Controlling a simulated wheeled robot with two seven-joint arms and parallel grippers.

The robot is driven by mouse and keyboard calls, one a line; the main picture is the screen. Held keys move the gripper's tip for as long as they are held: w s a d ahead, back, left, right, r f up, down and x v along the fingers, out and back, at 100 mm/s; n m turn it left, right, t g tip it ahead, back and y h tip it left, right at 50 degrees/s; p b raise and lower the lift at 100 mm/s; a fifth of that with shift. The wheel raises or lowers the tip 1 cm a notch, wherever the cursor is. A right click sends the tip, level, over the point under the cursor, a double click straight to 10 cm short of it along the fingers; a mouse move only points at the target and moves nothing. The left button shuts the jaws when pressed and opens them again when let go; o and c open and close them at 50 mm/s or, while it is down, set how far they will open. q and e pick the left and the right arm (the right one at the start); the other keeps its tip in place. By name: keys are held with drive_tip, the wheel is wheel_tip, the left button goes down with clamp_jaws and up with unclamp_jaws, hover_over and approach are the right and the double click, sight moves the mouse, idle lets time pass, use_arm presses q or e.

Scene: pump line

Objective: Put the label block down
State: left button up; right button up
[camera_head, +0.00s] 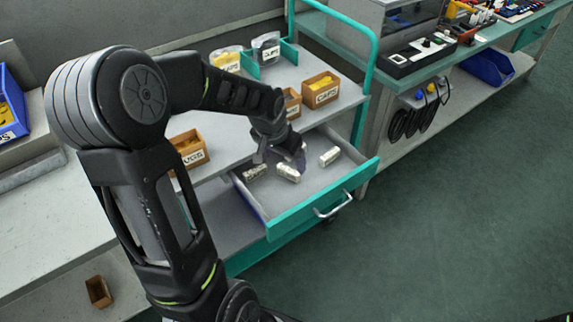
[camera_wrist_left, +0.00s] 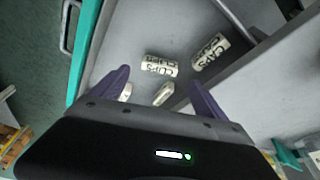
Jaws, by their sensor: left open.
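Several white label blocks with dark lettering lie in the open drawer (camera_head: 318,186). In the head view one block (camera_head: 329,156) is at the right, one (camera_head: 288,173) near the middle and one (camera_head: 255,172) at the left. My left gripper (camera_head: 287,160) is low over the drawer, close to the middle block. In the left wrist view its purple fingers (camera_wrist_left: 158,80) are spread apart. A small white block (camera_wrist_left: 163,94) shows between them, partly hidden by the gripper body. Two lettered blocks (camera_wrist_left: 160,65) (camera_wrist_left: 210,52) lie beyond the fingertips. My right gripper is not seen.
The drawer belongs to a teal-edged cart (camera_head: 300,72) with labelled brown boxes (camera_head: 321,90) (camera_head: 190,148) and bagged parts (camera_head: 227,60) on top. A bench with tools (camera_head: 420,55) stands at the right.

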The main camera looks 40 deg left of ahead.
use_arm(q)
drive_tip(key=v, duration=0.5)
drive_tip(key=shift+r, duration=0.3)
idle(1.2)
